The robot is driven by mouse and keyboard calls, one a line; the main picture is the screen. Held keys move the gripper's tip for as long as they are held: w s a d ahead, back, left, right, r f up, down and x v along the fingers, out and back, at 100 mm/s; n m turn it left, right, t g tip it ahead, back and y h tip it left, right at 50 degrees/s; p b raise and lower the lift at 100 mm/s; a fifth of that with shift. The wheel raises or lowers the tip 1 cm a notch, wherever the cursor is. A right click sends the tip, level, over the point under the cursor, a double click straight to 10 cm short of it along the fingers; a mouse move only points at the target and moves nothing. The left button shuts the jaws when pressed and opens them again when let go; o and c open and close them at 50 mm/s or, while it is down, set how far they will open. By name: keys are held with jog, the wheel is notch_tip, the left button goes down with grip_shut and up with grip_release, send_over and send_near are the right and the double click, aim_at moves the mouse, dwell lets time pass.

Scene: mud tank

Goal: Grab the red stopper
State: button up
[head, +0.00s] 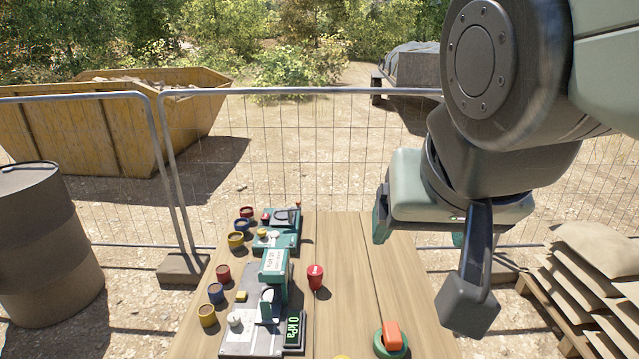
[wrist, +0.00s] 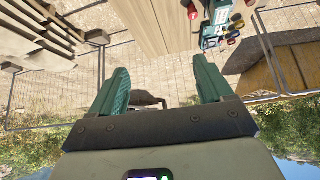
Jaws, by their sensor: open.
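The red stopper (head: 315,278) stands upright on the wooden table, just right of the green device, with a pale marking on its top. In the wrist view a red piece near the top edge (wrist: 192,11) looks like the same stopper. My gripper (head: 419,236) is beyond and to the right of the stopper, above the far right part of the table, well apart from it. In the wrist view its two green fingers are spread with nothing between them (wrist: 160,64).
A green device (head: 273,264) and a 0 kPa display (head: 294,331) stand left of the stopper. Red, blue and yellow pots line the table's left side. An orange block (head: 391,334) sits in a green ring at the front right. Mesh fencing (head: 300,150) stands behind the table.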

jog(key=w+a+m+t, duration=0.1)
jog(key=w+a+m, duration=0.1)
jog(key=w, duration=0.4)
jog(key=m+t+y, duration=0.7)
jog(key=m+t, duration=0.2)
jog(key=m, duration=2)
send_over(318, 281)
jog(key=f, duration=2.4)
jog(key=w+f, duration=0.1)
jog(key=f, duration=1.1)
jog(key=shift+a+f, duration=0.15)
jog(key=shift+a, duration=0.15)
jog(key=shift+s+d+f, duration=0.15)
jog(key=shift+f, duration=0.2)
notch_tip(318, 281, down, 7)
jog(key=shift+r, duration=0.1)
jog(key=shift+x, duration=1.1)
jog(key=shift+w, duration=0.35)
